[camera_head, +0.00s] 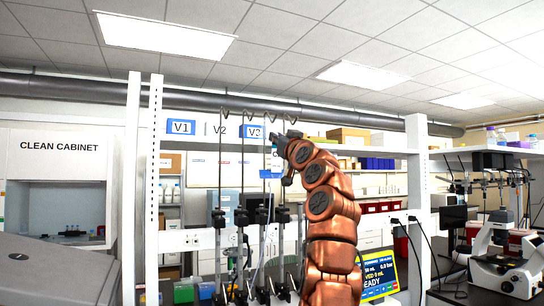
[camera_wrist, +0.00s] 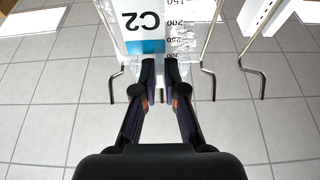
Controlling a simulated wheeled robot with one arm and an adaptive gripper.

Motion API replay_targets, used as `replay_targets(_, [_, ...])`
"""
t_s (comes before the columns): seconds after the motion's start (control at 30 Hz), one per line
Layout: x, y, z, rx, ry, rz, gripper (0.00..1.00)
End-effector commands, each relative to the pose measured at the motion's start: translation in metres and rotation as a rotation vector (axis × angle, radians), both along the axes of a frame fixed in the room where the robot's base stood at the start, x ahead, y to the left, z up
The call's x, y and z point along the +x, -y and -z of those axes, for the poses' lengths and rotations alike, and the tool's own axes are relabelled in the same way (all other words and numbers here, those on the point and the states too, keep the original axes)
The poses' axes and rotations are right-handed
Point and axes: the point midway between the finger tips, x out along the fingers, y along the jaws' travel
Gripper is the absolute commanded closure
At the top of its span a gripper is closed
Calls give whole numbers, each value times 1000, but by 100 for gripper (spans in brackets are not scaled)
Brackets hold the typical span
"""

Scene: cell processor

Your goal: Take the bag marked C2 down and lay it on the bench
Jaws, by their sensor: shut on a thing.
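The bag marked C2 (camera_wrist: 145,42) shows in the wrist view, clear with a white and blue label and a volume scale. Its print is upside down in that picture. My gripper (camera_wrist: 160,68) is shut on the bag's edge, its two fingertips close together beside the label. In the head view my gripper (camera_head: 285,150) is raised high among the hanging rods, by the V2 and V3 signs. The bag is hard to make out there. Whether it still hangs on a hook cannot be told. The bench top is mostly hidden in the head view.
Thin metal rods with bent hooks (camera_wrist: 207,75) stand on both sides of the bag, close to my fingers. Dark clamps (camera_head: 243,216) sit on the rods in the head view. A yellow-edged screen (camera_head: 380,275) and a microscope (camera_head: 497,250) stand to the right.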

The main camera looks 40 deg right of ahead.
Motion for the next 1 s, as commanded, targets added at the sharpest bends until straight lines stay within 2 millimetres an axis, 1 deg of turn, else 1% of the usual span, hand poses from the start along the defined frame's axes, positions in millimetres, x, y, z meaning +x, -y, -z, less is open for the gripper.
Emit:
replay_targets(0.37, [0,0,0,0,0,0,100])
replay_targets(0.7, [-4,-2,-13,0,0,-2,100])
replay_targets(1.0, [-5,-2,-12,0,0,0,100])
